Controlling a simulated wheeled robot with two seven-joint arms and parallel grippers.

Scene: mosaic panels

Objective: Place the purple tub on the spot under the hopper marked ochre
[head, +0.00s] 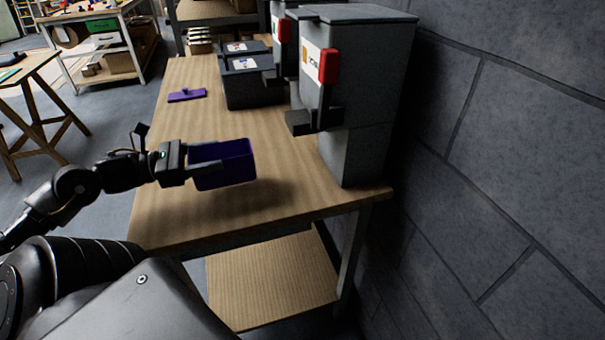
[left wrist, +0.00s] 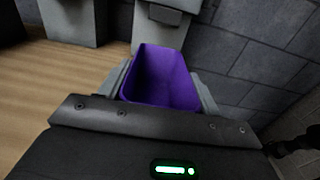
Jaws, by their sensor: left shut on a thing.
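The purple tub (head: 226,172) is an open box, upright, held a little above the wooden table, with its shadow on the top below. My left gripper (head: 207,166) is shut on the tub; in the left wrist view the tub (left wrist: 163,78) sits between the two grey fingers. The nearest hopper (head: 362,75) is a tall grey unit to the right of the tub, with a red handle (head: 328,66) and a label (head: 310,61) with an ochre-looking patch, partly hidden by the handle. A second hopper (head: 285,35) stands behind it. The spot under the near hopper is hidden. My right gripper is not in view.
A purple lid (head: 187,95) lies on the table (head: 165,215) at the back left. Dark boxes (head: 250,82) with labels stand beside the hoppers. A grey block wall (head: 520,150) bounds the right. The table's front left is clear.

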